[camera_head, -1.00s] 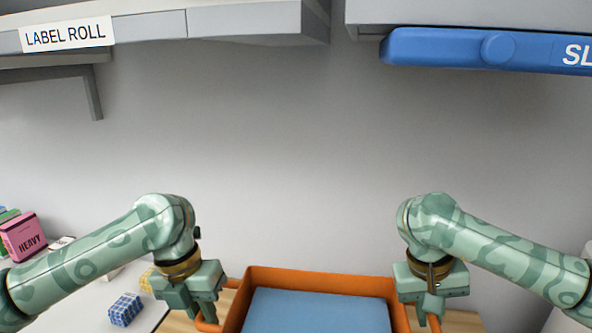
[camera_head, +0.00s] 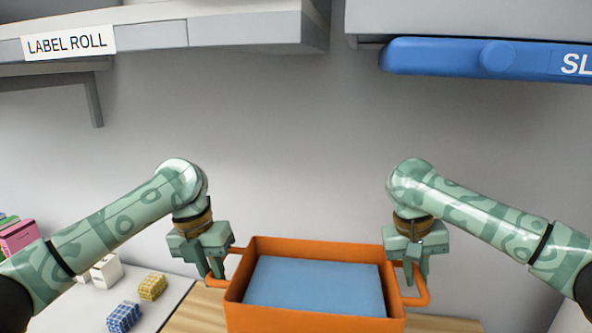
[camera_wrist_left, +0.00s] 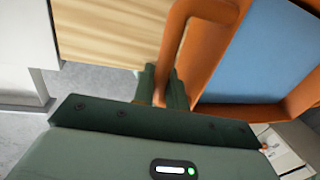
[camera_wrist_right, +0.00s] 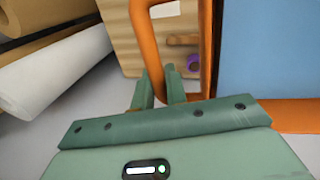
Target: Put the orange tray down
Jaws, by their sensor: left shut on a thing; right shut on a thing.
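The orange tray (camera_head: 312,322) is in the lower middle of the head view, with a flat blue thing (camera_head: 315,286) lying inside it. My left gripper (camera_head: 217,276) is shut on the tray's left handle. In the left wrist view the handle (camera_wrist_left: 180,50) runs between its fingers (camera_wrist_left: 160,88). My right gripper (camera_head: 415,280) is shut on the right handle. That handle (camera_wrist_right: 149,45) passes between the fingers in the right wrist view (camera_wrist_right: 160,92). The tray looks level. Its underside is hidden, so I cannot tell whether it touches the wooden surface below.
A wooden surface (camera_head: 200,308) shows below and beside the tray. A white table on the left holds a blue checked block (camera_head: 123,317), a yellow one (camera_head: 152,287) and a white box (camera_head: 106,271). Paper rolls (camera_wrist_right: 55,70) lie near my right gripper. Shelves hang above.

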